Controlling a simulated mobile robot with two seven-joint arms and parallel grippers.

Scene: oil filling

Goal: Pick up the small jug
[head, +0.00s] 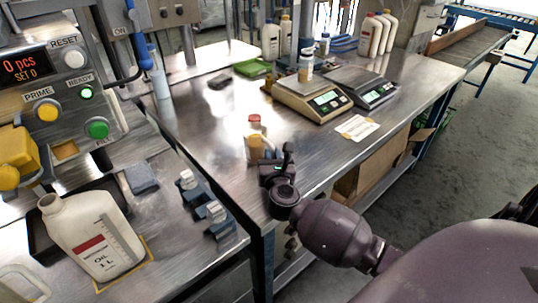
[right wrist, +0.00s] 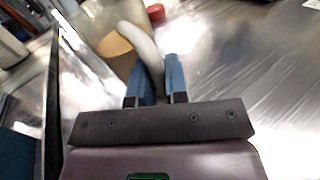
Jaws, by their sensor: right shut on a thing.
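The small jug (head: 254,143) stands on the steel table in the head view, near the table's front left corner. It is pale and translucent with amber liquid inside and has a red cap (head: 254,119). My right gripper (head: 272,160) is at its near side and partly covers its lower part. In the right wrist view the two blue fingers (right wrist: 157,82) are shut on the jug's whitish curved handle (right wrist: 146,48), with the amber liquid (right wrist: 115,40) beyond. I cannot tell whether the jug's base touches the table. My left gripper is in neither view.
Two scales (head: 312,101) stand behind and right of the jug, with a paper label (head: 357,127) before them. A white oil bottle (head: 90,235) stands on the left bench near a control panel (head: 50,75). Blue holders (head: 208,205) lie between. The tabletop left of the jug is mostly clear.

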